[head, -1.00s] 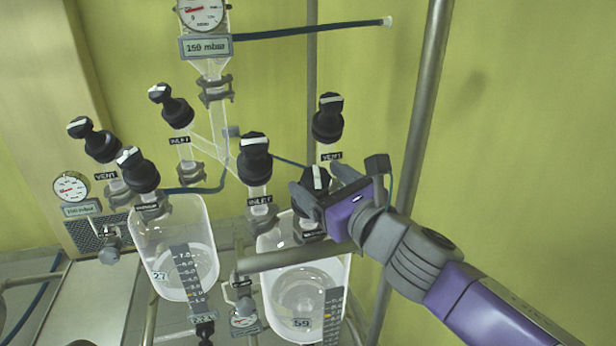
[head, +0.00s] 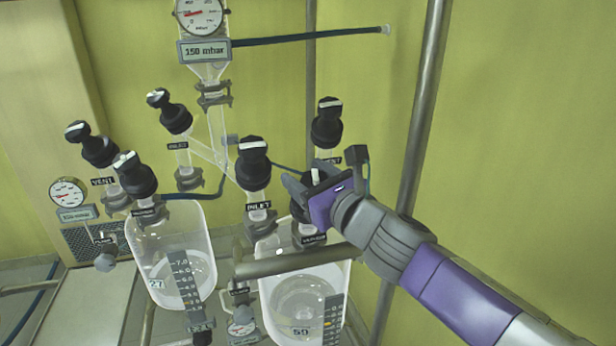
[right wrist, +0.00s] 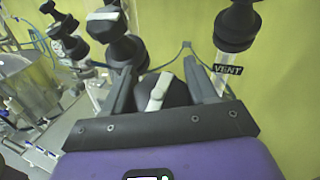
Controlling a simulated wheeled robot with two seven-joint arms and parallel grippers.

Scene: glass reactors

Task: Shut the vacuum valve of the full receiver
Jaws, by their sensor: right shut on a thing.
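Two glass receivers hang side by side, the left receiver (head: 135,240) marked 27 and the right receiver (head: 340,265) marked 59. Both hold clear liquid; I cannot tell from the levels which is fuller. My right gripper (head: 312,178) is shut on the black knob of the right receiver's vacuum valve, above its vacuum label (head: 314,240). The gripper hides much of this knob. In the right wrist view the knob (right wrist: 178,97) sits between the fingers, its white bar pointing nearly away from me, tilted slightly right. My left gripper is not in view.
The right receiver's inlet valve (head: 253,165) stands close left of my gripper, and its vent valve (head: 327,122) stands just behind. The left receiver's vacuum valve (head: 134,175) is farther left. A metal post (head: 425,100) rises behind my right arm. The right side is open.

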